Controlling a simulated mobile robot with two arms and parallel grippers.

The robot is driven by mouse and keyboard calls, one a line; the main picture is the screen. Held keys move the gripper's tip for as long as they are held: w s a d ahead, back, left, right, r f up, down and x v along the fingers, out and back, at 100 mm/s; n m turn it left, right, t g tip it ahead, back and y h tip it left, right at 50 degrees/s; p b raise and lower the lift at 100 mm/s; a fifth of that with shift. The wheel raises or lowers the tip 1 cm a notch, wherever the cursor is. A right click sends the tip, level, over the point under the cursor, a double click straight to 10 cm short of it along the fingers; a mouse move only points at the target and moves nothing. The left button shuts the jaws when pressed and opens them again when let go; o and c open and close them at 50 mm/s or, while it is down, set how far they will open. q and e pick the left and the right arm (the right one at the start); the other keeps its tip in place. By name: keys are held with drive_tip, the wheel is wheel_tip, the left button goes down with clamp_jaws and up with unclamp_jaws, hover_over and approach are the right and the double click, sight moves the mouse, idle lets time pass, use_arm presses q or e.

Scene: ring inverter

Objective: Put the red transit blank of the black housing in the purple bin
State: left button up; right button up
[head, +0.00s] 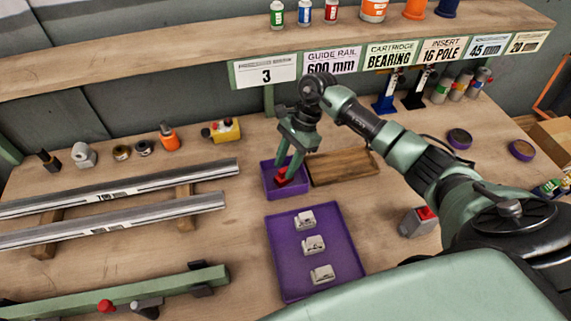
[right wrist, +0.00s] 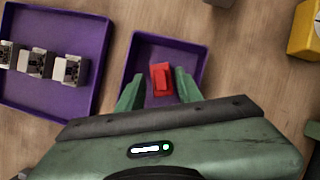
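The red transit blank (head: 281,178) is inside the small purple bin (head: 268,187); it also shows in the right wrist view (right wrist: 161,79). My right gripper (head: 284,172) points down into this bin, with its fingers on either side of the blank. In the right wrist view the fingers (right wrist: 160,88) are spread, with a narrow gap between each and the blank. Whether the blank rests fully on the bin floor is hard to tell. I cannot make out the black housing for sure. My left gripper is not in view.
A larger purple tray (head: 286,280) with three pale parts lies in front of the bin. A wooden tray (head: 345,167) stands right beside the bin. A grey box with a red top (head: 418,222) stands farther right. Metal rails (head: 120,187) lie at left.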

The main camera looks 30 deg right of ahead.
drive_tip(key=b+v, duration=0.2)
drive_tip(key=v, duration=0.9)
drive_tip(key=shift+r, duration=0.25)
drive_tip(key=shift+d, duration=0.1)
